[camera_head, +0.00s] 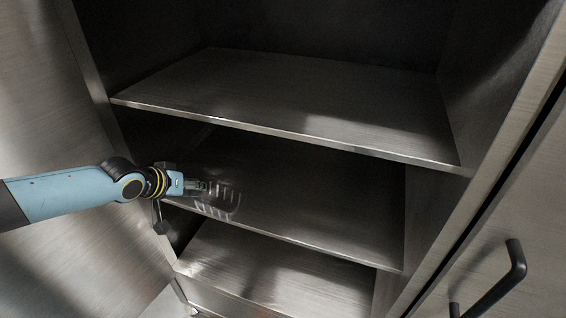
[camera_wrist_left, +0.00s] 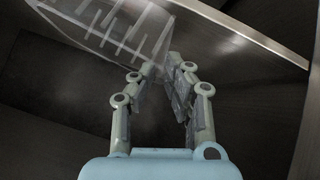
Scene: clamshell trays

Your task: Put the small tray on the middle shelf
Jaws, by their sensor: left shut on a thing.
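The small tray (camera_head: 229,203) is clear plastic with pale ribs. In the head view it is at the tip of my left gripper (camera_head: 205,187), by the left part of the middle shelf's front edge. In the left wrist view the tray (camera_wrist_left: 118,28) reaches up and left from the fingers. My left gripper (camera_wrist_left: 160,80) is shut on the tray's near edge. The middle shelf (camera_head: 310,205) is bare. I cannot tell whether the tray touches the shelf. My right gripper is not in view.
The top shelf (camera_head: 290,100) overhangs the middle shelf and is empty. The bottom shelf (camera_head: 270,280) is bare too. An open door (camera_head: 50,110) stands on the left. A dark handle (camera_head: 500,280) sticks out from the door at right.

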